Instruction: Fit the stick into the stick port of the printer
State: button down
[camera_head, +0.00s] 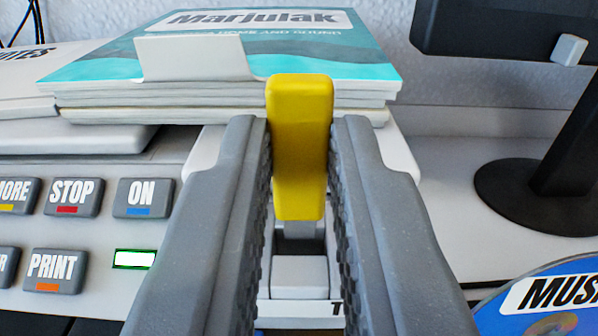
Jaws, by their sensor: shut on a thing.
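A yellow stick (300,150) stands upright in the middle of the view. My gripper (299,135) is shut on it, one grey ridged finger on each side. A short grey piece (300,229) shows just under the stick's lower end; I cannot tell whether it is the stick's plug or part of what lies below. The printer (105,169) is at the left, with STOP, ON and PRINT buttons. A small white rectangle with a green border (134,259) sits on its panel; I cannot tell whether it is a light or a port. No stick port is clearly identifiable.
A stack of magazines (350,75) lies behind the stick. A black stand (545,190) with a screen is at the right. A blue disc (550,305) is at the lower right. A pale block (299,275) shows between my fingers.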

aim_at(288, 222)
jog(key=shift+f, duration=1.35)
jog(key=c, duration=1.3)
grip_release()
jog(key=shift+f, duration=0.1)
jog(key=shift+s+a+f, duration=0.1)
jog(key=shift+a, duration=0.1)
jog(key=s, duration=0.4)
jog(key=s+p, duration=0.1)
jog(key=s, duration=0.8)
jog(key=shift+s+d+r, duration=0.25)
jog(key=shift+d, duration=0.1)
